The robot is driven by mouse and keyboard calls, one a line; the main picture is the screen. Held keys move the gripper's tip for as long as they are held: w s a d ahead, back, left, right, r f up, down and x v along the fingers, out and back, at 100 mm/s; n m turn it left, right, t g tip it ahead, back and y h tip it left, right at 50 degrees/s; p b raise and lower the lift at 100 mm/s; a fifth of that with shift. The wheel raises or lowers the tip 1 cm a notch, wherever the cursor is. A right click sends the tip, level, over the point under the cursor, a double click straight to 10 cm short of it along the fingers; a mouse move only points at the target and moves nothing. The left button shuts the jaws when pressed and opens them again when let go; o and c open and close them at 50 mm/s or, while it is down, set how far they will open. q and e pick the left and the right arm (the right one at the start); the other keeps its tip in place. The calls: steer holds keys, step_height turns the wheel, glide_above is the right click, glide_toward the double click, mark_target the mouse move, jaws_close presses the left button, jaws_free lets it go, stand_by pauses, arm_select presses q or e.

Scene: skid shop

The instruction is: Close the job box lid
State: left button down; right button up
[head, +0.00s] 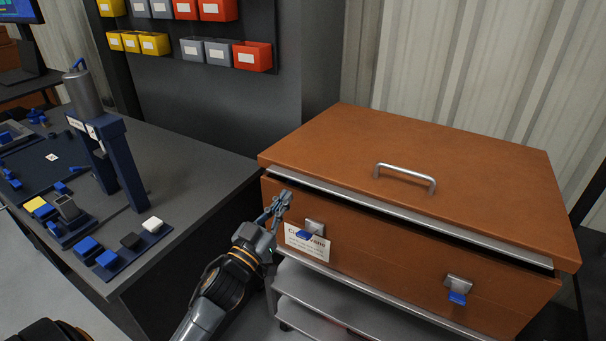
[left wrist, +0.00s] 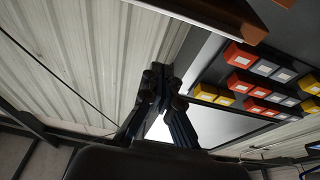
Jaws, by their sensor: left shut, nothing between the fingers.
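The brown job box (head: 405,258) stands at the right in the head view. Its lid (head: 460,160), with a metal handle (head: 404,177) on top, lies low over the box. A dark gap shows under its front edge, so it looks slightly raised. Two latches with blue tabs, a left one (head: 314,228) and a right one (head: 458,290), are on the box front. My left gripper (head: 283,197) is shut and empty, by the left end of the box front, just below the lid's edge. It also shows in the left wrist view (left wrist: 158,72). My right gripper is not in view.
A dark workbench (head: 190,165) with a blue press-like fixture (head: 118,160) and small blue parts stands left of the box. Coloured bins (head: 252,56) hang on the panel behind. Grey shelves (head: 335,310) are below the box. A corrugated wall is behind it.

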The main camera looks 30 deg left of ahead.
arm_select(q)
steer(key=p+x, duration=0.2)
steer(key=x, duration=0.8)
steer(key=shift+s+f, duration=0.15)
steer(key=shift+f, duration=0.9)
steer(key=shift+s+f, duration=0.1)
steer(key=shift+f, duration=0.95)
